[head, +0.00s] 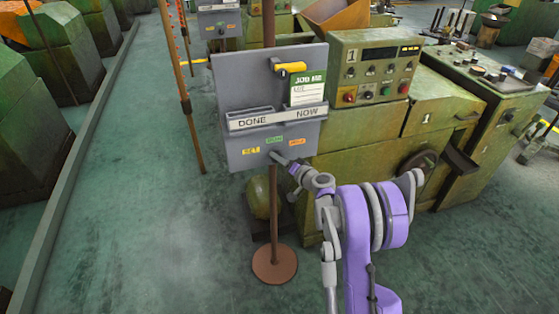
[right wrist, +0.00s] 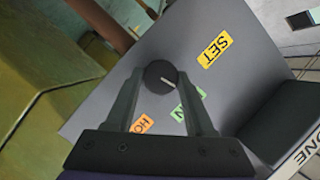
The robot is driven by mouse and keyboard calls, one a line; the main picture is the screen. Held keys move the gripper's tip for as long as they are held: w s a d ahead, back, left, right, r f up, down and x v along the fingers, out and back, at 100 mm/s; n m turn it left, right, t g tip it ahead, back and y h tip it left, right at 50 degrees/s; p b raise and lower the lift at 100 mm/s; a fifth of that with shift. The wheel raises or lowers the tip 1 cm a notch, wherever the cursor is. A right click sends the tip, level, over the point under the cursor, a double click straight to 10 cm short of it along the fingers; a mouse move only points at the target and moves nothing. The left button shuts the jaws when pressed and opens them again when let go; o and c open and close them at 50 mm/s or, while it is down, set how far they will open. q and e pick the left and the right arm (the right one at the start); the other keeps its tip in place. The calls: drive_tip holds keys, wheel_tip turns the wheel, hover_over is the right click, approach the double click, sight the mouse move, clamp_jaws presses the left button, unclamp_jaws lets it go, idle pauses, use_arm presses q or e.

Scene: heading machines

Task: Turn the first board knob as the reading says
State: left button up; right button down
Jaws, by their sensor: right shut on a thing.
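The grey board (head: 235,80) stands on a brown post. It carries a yellow SET label (head: 251,151), a green label (head: 274,141) and an orange label (head: 297,141). My right gripper (head: 277,158) is at the board's lower edge, shut on the dark round knob (right wrist: 160,74). In the right wrist view its fingers (right wrist: 158,92) lie on either side of the knob. The knob's white mark points between the SET label (right wrist: 215,50) and the partly hidden green label (right wrist: 188,103), seemingly nearer green. My left gripper is not in view.
A green machine marked 1 (head: 350,130) stands right behind the board; its display (head: 380,53) is not legible. Floor at left is clear.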

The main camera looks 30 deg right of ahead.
drive_tip(key=shift+f+m+y, duration=0.1)
drive_tip(key=shift+m+y, duration=0.2)
drive_tip(key=shift+m, duration=0.5)
drive_tip(key=shift+t, duration=0.3)
drive_tip(key=shift+c, duration=1.3)
unclamp_jaws()
drive_tip(key=s+d+r+b, duration=0.1)
drive_tip(key=s+b, duration=0.1)
drive_tip(key=s, duration=0.8)
drive_tip(key=shift+s+d+r, duration=0.2)
drive_tip(key=shift+s+d, duration=0.05)
drive_tip(key=shift+s, duration=0.1)
